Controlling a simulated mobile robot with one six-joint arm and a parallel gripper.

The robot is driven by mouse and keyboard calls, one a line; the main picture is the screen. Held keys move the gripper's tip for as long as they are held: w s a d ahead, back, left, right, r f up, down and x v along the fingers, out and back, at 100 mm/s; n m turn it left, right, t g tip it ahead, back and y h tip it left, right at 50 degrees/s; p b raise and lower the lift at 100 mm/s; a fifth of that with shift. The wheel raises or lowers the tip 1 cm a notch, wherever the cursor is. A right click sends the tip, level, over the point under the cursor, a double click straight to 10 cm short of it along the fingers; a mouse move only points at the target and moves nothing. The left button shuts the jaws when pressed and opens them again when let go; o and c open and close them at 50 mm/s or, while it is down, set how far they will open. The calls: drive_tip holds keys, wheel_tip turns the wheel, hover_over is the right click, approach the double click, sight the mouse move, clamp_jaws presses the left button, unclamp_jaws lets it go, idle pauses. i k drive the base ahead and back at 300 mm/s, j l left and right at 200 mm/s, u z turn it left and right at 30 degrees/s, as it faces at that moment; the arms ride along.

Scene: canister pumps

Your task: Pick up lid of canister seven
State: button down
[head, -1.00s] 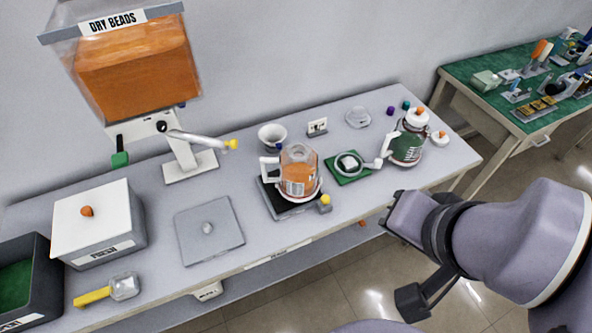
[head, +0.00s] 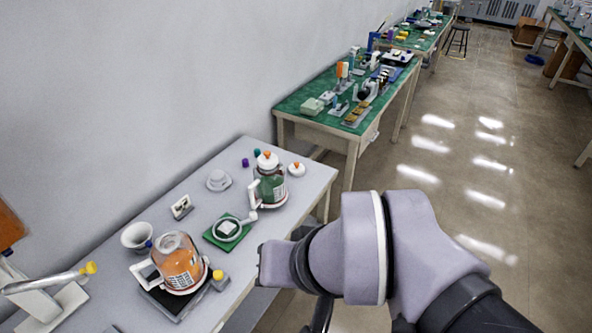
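No label reading seven is legible, so I cannot tell which lid belongs to canister seven. A small white lid with an orange knob (head: 297,169) lies on the table at its far right end. Beside it stands a clear canister with green contents (head: 272,187), with a white, orange-knobbed top (head: 267,161). A pale grey or clear round lid-like piece (head: 219,180) lies to the left. A clear canister of orange beads (head: 180,262) stands at the front on a dark base. My gripper (head: 264,264) is by the table's front edge, away from the lids; its fingers are not clear.
A white ring-shaped piece (head: 227,229) sits on a green mat between the canisters. A white bowl (head: 138,236), a small sign (head: 181,207) and purple and teal caps stand behind. A green-topped bench (head: 300,99) with equipment stands beyond. Open floor (head: 480,190) lies at right.

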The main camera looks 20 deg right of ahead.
sight(297, 169)
drive_tip(key=i+l+u, duration=0.3)
drive_tip(key=l, duration=0.3)
drive_tip(key=i+l+u, duration=0.15)
drive_tip(key=i+l, duration=0.15)
drive_tip(key=i+l+u, duration=0.15)
drive_tip(key=l, duration=0.2)
drive_tip(key=i+l+u, duration=0.15)
drive_tip(key=l, duration=0.2)
drive_tip(key=i+l+u, duration=0.15)
drive_tip(key=l, duration=0.25)
drive_tip(key=i+l+u, duration=0.15)
drive_tip(key=l, duration=0.2)
drive_tip(key=k, duration=0.05)
